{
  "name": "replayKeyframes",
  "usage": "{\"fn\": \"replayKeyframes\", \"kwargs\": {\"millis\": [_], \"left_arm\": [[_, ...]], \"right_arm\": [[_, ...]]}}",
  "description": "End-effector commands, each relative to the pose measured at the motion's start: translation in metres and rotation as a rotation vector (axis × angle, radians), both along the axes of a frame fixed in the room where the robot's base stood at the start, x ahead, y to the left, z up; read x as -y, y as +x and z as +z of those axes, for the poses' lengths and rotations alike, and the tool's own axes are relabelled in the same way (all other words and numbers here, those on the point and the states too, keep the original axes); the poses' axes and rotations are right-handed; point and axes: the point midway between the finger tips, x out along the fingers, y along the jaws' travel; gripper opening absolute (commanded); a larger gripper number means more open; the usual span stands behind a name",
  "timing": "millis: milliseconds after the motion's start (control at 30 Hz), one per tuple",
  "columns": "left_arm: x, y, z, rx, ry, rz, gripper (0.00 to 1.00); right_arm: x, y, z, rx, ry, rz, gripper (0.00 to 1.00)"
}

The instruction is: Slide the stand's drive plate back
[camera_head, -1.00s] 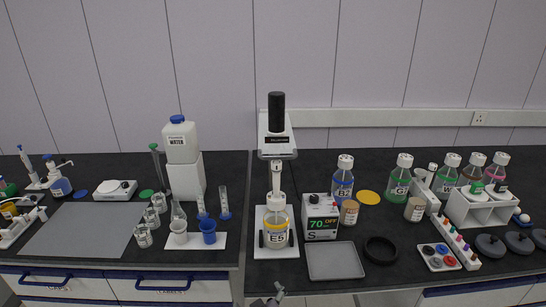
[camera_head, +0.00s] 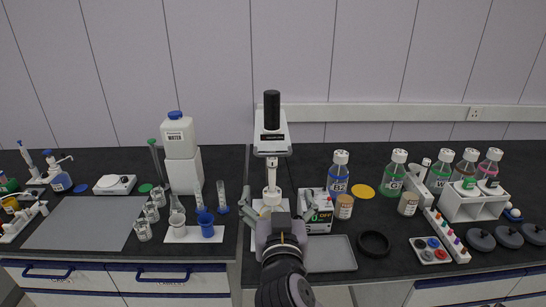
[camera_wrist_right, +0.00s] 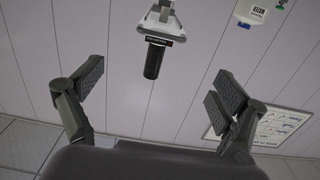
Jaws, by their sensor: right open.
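The white stand (camera_head: 270,135) stands upright at the middle of the bench, with a black cylinder (camera_head: 272,109) on top and a white shaft below its head. The front edge of its head carries a dark label strip. In the right wrist view the stand's head (camera_wrist_right: 160,25) shows upside down near the top, with the black cylinder (camera_wrist_right: 153,61) below it. My right gripper (camera_head: 277,202) is in front of the stand's lower part, below the head. Its fingers are spread and empty. My left gripper is out of view.
A grey tray (camera_head: 332,262) and a black ring (camera_head: 374,243) lie at the front edge. A white water canister (camera_head: 183,165) stands left.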

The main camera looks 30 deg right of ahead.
Motion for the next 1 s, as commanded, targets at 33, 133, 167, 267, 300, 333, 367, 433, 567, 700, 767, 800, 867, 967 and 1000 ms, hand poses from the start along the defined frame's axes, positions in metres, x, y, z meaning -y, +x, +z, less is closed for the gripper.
{"fn": "replayKeyframes", "kwargs": {"millis": [33,133,167,267,300,333,367,433,567,700,767,800,867,967,1000], "left_arm": [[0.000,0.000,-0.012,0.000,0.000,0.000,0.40],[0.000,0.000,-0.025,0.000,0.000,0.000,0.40],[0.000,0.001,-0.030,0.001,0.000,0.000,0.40],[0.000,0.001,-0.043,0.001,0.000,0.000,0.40],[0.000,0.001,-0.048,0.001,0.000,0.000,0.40],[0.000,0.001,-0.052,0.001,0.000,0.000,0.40],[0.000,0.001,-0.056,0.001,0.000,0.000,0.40],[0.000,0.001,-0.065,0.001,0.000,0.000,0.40],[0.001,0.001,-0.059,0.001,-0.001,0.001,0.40],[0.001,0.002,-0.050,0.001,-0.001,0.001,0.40],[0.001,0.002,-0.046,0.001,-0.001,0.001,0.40],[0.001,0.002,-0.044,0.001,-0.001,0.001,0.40],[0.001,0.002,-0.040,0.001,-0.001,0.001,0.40],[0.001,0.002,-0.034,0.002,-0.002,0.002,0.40],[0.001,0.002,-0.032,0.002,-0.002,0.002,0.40]], "right_arm": [[0.002,0.003,-0.005,0.006,0.001,-0.002,0.92],[0.005,0.007,-0.006,0.008,0.002,-0.004,0.92],[0.006,0.009,-0.006,0.008,0.001,-0.005,0.92],[0.008,0.013,-0.007,0.008,0.001,-0.005,0.92],[0.009,0.015,-0.007,0.008,0.001,-0.003,0.92],[0.010,0.016,-0.006,0.007,0.000,-0.003,0.92],[0.010,0.017,-0.006,0.006,0.001,-0.002,0.92],[0.012,0.019,-0.006,0.007,-0.001,0.001,0.92],[0.020,0.034,0.003,-0.005,-0.011,0.003,0.92],[0.037,0.061,0.003,-0.005,-0.010,0.002,0.92],[0.045,0.072,0.003,-0.005,-0.009,0.002,0.92],[0.049,0.080,0.003,-0.005,-0.009,0.003,0.92],[0.056,0.091,0.004,-0.005,-0.008,0.002,0.92],[0.066,0.108,0.003,-0.005,-0.008,0.003,0.92],[0.070,0.115,0.003,-0.004,-0.006,0.003,0.92]]}}
